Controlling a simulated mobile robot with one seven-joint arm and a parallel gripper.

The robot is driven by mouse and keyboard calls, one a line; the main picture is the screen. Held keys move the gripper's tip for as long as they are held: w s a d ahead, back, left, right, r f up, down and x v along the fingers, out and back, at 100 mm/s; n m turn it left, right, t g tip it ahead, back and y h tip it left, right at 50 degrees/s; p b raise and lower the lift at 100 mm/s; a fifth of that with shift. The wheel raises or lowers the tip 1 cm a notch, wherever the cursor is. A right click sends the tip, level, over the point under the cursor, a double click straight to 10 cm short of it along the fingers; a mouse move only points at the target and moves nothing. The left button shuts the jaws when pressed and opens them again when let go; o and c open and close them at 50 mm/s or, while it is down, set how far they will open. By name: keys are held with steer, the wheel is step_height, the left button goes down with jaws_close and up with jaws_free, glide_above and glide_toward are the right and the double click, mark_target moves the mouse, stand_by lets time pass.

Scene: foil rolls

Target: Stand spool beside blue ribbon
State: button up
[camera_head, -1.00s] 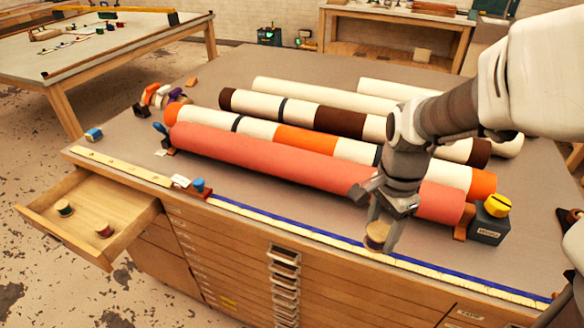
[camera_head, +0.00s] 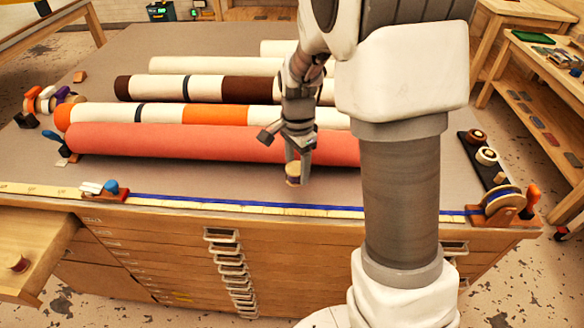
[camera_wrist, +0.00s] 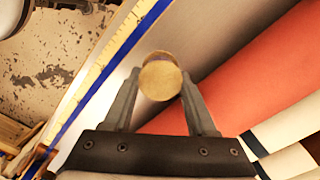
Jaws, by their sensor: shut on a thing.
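My gripper (camera_head: 298,166) is shut on a small tan spool (camera_head: 293,174) and holds it in front of the long coral-red roll, near the front edge of the worktop. The wrist view shows the spool's round pale face (camera_wrist: 160,81) between the two fingers (camera_wrist: 160,95). The blue ribbon (camera_head: 250,204) runs along a yellowish ruler strip at the front edge. It ends at a wooden dispenser (camera_head: 500,204) with a blue reel on the right. The ribbon also shows in the wrist view (camera_wrist: 103,86), to the left of the spool. I cannot tell whether the spool touches the worktop.
The coral-red roll (camera_head: 200,143) and several striped rolls lie behind my gripper. A dark rack (camera_head: 485,157) with spools stands at the right. An open drawer (camera_head: 40,240) with a dark red spool (camera_head: 18,263) juts out at the left. Bare worktop (camera_head: 225,180) lies before the coral roll.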

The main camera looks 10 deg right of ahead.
mark_target(297, 179)
steer(key=shift+w+f, duration=0.35)
steer(key=shift+f, duration=1.85)
steer(key=shift+f, duration=0.1)
steer(key=shift+f+b, duration=0.15)
steer(key=shift+b, duration=0.15)
steer(key=o, duration=1.4)
steer(key=shift+c, duration=0.2)
